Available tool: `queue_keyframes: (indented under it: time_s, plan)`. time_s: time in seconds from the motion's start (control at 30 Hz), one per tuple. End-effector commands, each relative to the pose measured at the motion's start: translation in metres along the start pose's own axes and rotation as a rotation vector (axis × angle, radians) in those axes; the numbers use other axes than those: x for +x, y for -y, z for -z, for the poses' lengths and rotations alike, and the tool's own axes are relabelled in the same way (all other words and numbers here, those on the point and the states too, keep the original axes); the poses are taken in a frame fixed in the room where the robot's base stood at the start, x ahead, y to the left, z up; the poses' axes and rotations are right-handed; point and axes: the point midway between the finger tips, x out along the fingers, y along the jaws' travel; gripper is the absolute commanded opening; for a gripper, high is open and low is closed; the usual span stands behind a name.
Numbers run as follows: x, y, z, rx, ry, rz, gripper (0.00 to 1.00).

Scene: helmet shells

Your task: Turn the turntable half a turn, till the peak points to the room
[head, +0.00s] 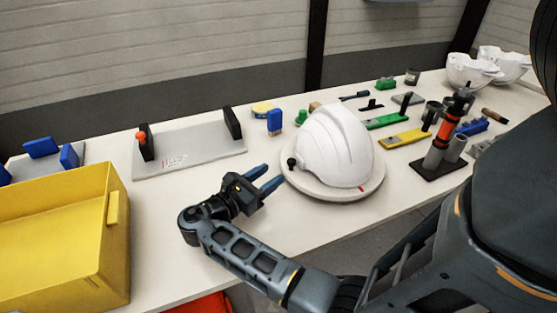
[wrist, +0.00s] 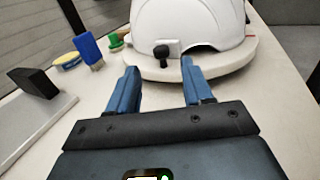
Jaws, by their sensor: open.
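The turntable (head: 335,194) is a round pale disc on the bench, with a red mark on its rim at the front right. A white helmet shell (head: 335,147) sits on it; I cannot tell clearly which way its peak points. A black knob (head: 291,163) stands at the turntable's left edge; it also shows in the wrist view (wrist: 162,52). My gripper (head: 275,174) is open and empty, just left of the turntable. In the wrist view, my gripper's fingertips (wrist: 160,67) point at the turntable's rim, with the knob just beyond the gap between them.
A yellow bin (head: 65,240) and a grey plate with black uprights (head: 190,150) stand left. Tools and a dark holder (head: 438,165) crowd the right.

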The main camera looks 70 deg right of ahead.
Motion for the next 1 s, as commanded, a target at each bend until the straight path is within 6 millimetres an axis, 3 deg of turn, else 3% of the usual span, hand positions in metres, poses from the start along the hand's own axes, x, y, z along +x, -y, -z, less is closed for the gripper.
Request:
queue_keyframes:
  time_s: [0.2, 0.43, 0.8, 1.0]
  plan:
    - [0.035, 0.001, -0.001, -0.001, 0.000, 0.004, 0.50]
    - [0.061, 0.000, -0.001, 0.001, 0.000, 0.001, 0.50]
    - [0.067, 0.000, 0.000, 0.001, 0.000, 0.001, 0.50]
    - [0.067, 0.000, 0.000, 0.001, -0.001, 0.000, 0.31]
